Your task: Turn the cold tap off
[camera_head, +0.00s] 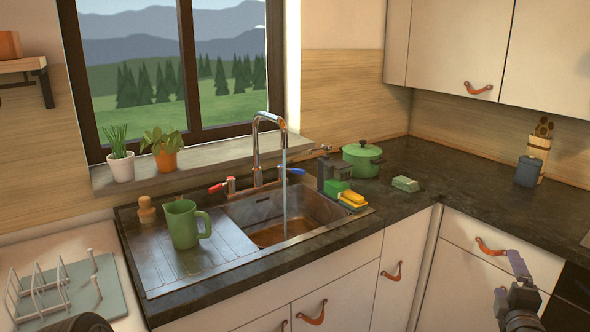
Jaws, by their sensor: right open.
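The cold tap (292,171) has a blue lever and sits on the right side of the faucet, at the back of the sink. The chrome faucet (257,150) has a tall curved spout, and a stream of water (285,195) runs from it into the steel sink basin (262,207). The hot tap (221,186) has a red lever to the left of the spout. My right gripper (512,287) is open and empty at the lower right, in front of the cabinets and far from the taps. My left gripper does not show.
A green jug (184,224) stands on the drainboard. A dark caddy (333,177), a yellow sponge (351,198) and a green pot (362,159) stand right of the cold tap. A dish rack (68,287) is at lower left. The right counter front (465,200) is clear.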

